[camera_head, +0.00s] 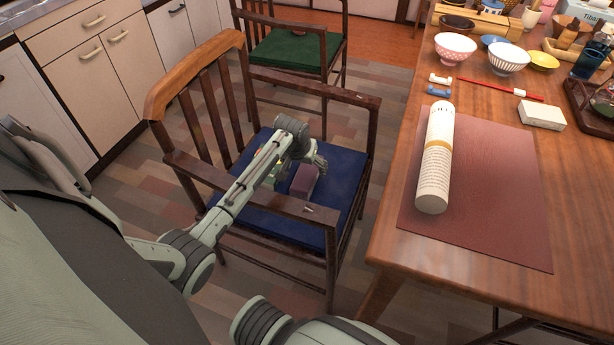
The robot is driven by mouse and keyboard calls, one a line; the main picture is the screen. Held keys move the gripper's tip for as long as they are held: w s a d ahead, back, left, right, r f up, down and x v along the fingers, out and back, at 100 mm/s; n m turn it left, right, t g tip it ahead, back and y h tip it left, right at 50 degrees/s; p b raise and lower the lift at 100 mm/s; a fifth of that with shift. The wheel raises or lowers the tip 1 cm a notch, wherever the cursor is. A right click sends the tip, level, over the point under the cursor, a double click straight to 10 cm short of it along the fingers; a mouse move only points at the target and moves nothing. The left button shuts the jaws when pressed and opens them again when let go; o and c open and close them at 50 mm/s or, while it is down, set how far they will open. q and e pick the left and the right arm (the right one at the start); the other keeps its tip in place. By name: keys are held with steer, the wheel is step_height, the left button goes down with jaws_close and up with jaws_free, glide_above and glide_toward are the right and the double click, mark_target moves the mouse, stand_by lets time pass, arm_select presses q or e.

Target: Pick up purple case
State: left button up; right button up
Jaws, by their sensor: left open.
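The purple case (304,182) is a small box lying on the blue seat cushion (342,178) of the wooden armchair. My left arm reaches over the chair's near armrest, and my left gripper (316,163) is just above and beside the far end of the case. The gripper is open; its fingers are small in the view, and I cannot tell whether they touch the case. A greenish item (283,168) lies left of the case, partly hidden by my left arm. My right gripper is not in view.
The chair's armrests (312,212) and slatted back (207,110) surround the seat. The wooden table (575,230) stands at right, with a rolled paper tube (436,160) on a dark red mat (500,190), bowls and chopsticks. A second chair with a green seat (295,52) stands behind.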

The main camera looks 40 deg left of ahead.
mark_target(307, 172)
arm_select(q)
steer(key=x, duration=0.4)
steer(key=shift+d+f+b, duration=0.1)
steer(key=shift+b, duration=0.25)
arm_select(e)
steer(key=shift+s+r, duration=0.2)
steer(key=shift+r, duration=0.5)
arm_select(q)
steer(key=shift+c, duration=0.5)
steer(key=c, duration=1.2)
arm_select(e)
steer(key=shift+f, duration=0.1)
